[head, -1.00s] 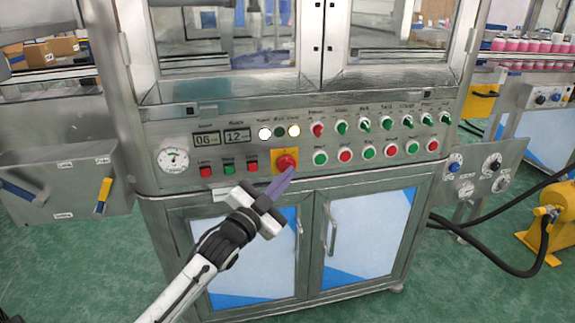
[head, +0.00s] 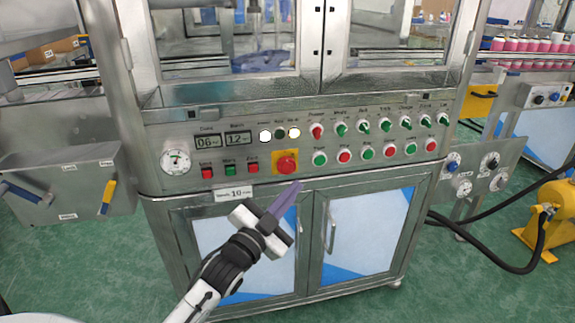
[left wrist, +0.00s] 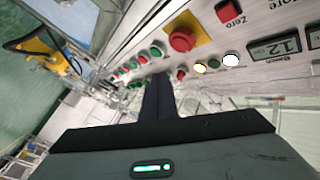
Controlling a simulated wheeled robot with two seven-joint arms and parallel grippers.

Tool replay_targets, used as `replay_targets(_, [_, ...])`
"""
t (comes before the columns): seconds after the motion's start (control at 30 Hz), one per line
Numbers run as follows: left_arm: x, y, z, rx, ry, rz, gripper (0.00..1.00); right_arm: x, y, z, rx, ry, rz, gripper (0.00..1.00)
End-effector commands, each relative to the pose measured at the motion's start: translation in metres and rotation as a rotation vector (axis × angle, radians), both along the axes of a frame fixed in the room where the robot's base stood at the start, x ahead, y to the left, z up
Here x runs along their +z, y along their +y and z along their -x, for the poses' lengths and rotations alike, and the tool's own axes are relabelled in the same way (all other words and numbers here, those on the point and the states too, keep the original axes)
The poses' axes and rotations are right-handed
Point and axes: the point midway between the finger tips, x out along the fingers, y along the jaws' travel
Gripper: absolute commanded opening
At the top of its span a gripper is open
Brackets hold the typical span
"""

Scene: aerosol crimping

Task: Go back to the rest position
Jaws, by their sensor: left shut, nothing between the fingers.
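My left gripper (head: 290,193) is in front of the metal crimping machine, below its control panel (head: 236,150). Its purple-grey fingers are shut together with nothing between them. The fingertips are below and to the right of the red emergency stop button (head: 286,163) on its yellow plate, and look apart from it. In the left wrist view the closed fingers (left wrist: 158,85) point toward the rows of buttons, with the red emergency stop (left wrist: 182,39) above and to the right of them. My right gripper does not show in either view.
Two cabinet doors (head: 368,232) with handles are below the panel. A small label plate (head: 233,194) is near the left door's top. A black hose (head: 490,262) and yellow pump (head: 552,215) stand at the right. A side box (head: 65,180) is at the left. Green floor is open in front.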

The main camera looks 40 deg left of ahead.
Motion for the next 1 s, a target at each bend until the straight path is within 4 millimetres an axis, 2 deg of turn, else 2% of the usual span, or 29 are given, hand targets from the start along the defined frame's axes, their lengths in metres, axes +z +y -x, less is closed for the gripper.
replay_targets(0.53, [0.0, -0.001, 0.001, 0.0, 0.0, 0.0, 0.0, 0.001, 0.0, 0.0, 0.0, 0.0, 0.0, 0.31])
replay_targets(0.67, [-0.011, -0.011, 0.008, -0.016, 0.051, 0.033, 0.0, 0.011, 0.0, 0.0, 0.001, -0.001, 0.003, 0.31])
replay_targets(0.77, [-0.041, -0.035, 0.027, -0.046, 0.177, 0.116, 0.0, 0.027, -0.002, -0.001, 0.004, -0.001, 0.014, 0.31])
replay_targets(0.83, [-0.07, -0.059, 0.052, -0.07, 0.303, 0.2, 0.0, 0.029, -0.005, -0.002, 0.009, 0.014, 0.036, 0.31])
replay_targets(0.97, [-0.121, -0.108, 0.116, -0.097, 0.55, 0.367, 0.0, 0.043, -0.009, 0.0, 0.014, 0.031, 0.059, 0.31])
replay_targets(1.0, [-0.133, -0.123, 0.138, -0.101, 0.62, 0.413, 0.0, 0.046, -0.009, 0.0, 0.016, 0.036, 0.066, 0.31])
